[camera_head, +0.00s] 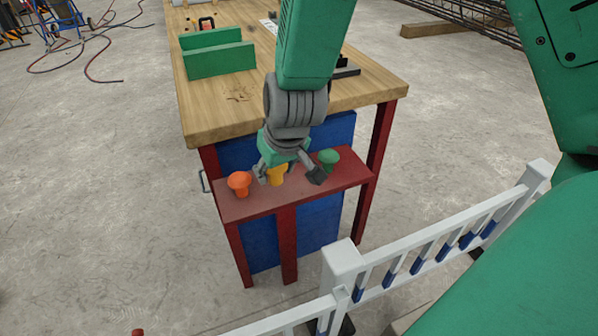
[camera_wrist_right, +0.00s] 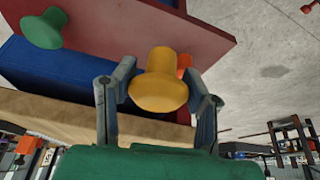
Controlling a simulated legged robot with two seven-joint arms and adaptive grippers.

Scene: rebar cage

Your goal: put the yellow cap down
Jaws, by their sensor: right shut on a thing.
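The yellow cap (camera_head: 276,176) is between the fingers of my right gripper (camera_head: 290,174), over the red shelf (camera_head: 262,202) on the front of the workbench. My right gripper is shut on it. In the right wrist view the yellow cap (camera_wrist_right: 158,84) shows between the two fingers, its wide round head toward my palm. I cannot tell whether its stem touches the shelf. An orange cap (camera_head: 239,182) stands to the left on the shelf, and a green cap (camera_head: 328,158) stands to the right. My left gripper is not in view.
The wooden workbench top (camera_head: 215,105) lies behind the shelf and carries green upright plates (camera_head: 219,60). A blue cabinet (camera_head: 262,240) is under it. A white railing (camera_head: 430,255) with blue parts stands in front at the lower right. The concrete floor at left is mostly clear.

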